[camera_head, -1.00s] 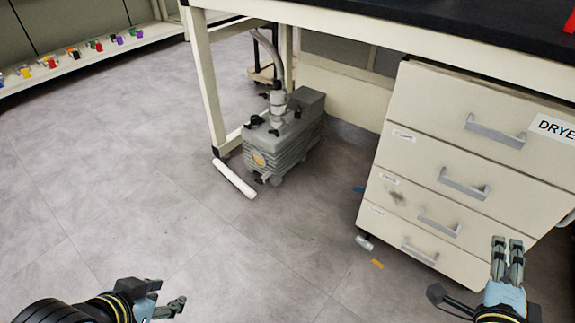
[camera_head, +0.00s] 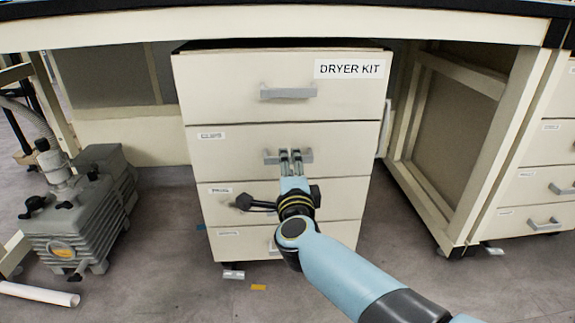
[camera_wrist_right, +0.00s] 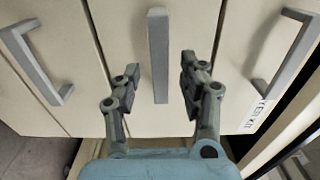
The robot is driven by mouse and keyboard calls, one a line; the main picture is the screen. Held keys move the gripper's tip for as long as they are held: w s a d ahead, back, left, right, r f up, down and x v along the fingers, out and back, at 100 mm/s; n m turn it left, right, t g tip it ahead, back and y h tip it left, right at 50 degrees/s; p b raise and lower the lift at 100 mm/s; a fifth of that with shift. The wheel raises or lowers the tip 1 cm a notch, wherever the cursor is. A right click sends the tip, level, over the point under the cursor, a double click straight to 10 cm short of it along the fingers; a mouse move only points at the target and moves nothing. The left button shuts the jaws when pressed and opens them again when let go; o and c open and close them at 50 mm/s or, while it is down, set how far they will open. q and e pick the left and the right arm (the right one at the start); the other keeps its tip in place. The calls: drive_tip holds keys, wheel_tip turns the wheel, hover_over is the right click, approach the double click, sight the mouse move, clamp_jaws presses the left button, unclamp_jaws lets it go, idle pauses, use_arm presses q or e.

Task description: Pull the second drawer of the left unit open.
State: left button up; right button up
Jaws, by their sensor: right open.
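The left drawer unit is cream, with the second drawer (camera_head: 345,140) under the top one and flush with the fronts around it. Its grey bar handle (camera_head: 270,158) is partly covered by my right gripper (camera_head: 291,156) in the head view. In the right wrist view, the same handle (camera_wrist_right: 158,40) lies between the two spread fingers of my open right gripper (camera_wrist_right: 158,75). A gap shows on both sides, so the fingers do not clasp it. My left gripper is out of view.
The top drawer (camera_head: 225,85) has a "DRYER KIT" label (camera_head: 350,69) and its own handle (camera_head: 288,92). A grey pump (camera_head: 75,215) stands on the floor at left. Another drawer unit (camera_head: 545,160) is at right. Floor in front is mostly clear.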

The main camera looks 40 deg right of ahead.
drive_tip(key=shift+x, duration=1.45)
clamp_jaws()
drive_tip(key=shift+s, duration=0.1)
